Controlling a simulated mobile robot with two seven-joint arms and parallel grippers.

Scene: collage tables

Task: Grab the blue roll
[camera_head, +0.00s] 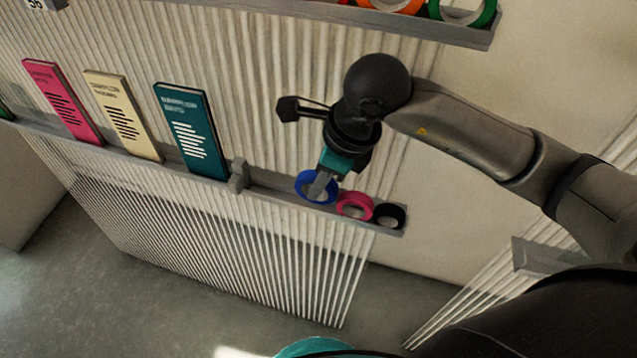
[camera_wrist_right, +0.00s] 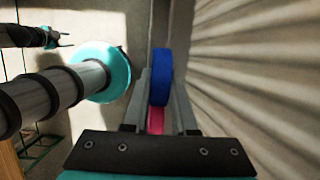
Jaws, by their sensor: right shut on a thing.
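The blue roll (camera_head: 304,188) stands on the lower grey ledge of the ribbed wall in the head view. My right gripper (camera_head: 318,190) reaches down to it from above and is shut on it, with a finger across the roll's face. In the right wrist view the blue roll (camera_wrist_right: 161,76) shows edge-on between the two fingers of my right gripper (camera_wrist_right: 160,100). The roll still appears to be at the ledge; whether it touches the ledge I cannot tell. My left gripper is not in the head view.
A pink roll (camera_head: 354,206) and a black roll (camera_head: 389,215) stand just right of the blue one on the ledge (camera_head: 270,191). Books, including a teal one (camera_head: 192,131), lean further left. An upper shelf (camera_head: 330,13) with more rolls hangs above.

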